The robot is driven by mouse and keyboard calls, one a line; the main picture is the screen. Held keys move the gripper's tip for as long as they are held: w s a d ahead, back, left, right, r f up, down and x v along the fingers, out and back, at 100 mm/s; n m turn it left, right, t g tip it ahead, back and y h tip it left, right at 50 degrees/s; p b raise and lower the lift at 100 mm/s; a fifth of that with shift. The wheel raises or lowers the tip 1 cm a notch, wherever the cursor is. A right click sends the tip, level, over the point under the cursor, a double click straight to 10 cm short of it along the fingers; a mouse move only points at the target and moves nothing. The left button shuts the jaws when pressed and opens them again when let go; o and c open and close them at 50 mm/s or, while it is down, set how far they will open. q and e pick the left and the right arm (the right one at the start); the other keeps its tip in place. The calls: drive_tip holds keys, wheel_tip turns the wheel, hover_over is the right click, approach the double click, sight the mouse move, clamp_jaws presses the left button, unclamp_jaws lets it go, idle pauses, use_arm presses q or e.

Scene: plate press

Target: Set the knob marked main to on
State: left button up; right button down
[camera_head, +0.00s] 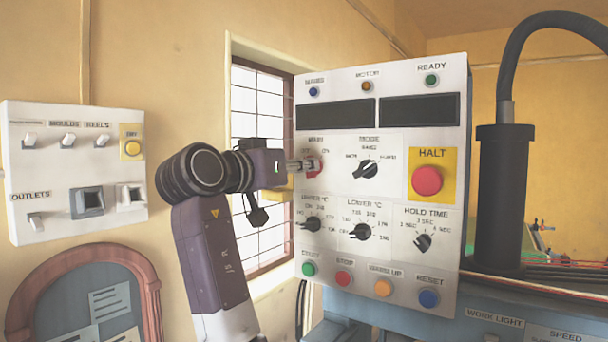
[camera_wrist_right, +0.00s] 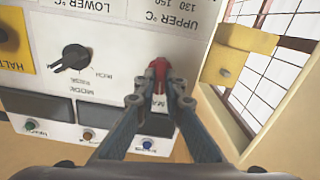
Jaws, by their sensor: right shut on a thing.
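The main knob is red (camera_head: 316,166) and sits at the upper left of the white control panel (camera_head: 480,200), under the label MAIN. Its OFF and ON marks are small and partly covered, and I cannot tell which one it points at. My right gripper (camera_head: 303,165) reaches in from the left and is shut on this knob. In the right wrist view the red knob (camera_wrist_right: 158,68) is between the fingertips of the gripper (camera_wrist_right: 160,88), in front of the upside-down panel. My left gripper is not in view.
The black mode knob (camera_head: 368,168) is right of the main knob, and the red HALT button (camera_head: 427,180) is further right. Several black knobs and coloured buttons are below. A barred window (camera_head: 258,100) is behind my arm. A yellow bracket (camera_wrist_right: 232,55) is close beside the gripper.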

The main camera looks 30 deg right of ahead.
drive_tip(key=shift+s+m+b, duration=0.15)
drive_tip(key=shift+m+b, duration=0.95)
drive_tip(key=shift+m, duration=3.1)
drive_tip(key=c, duration=2)
unclamp_jaws()
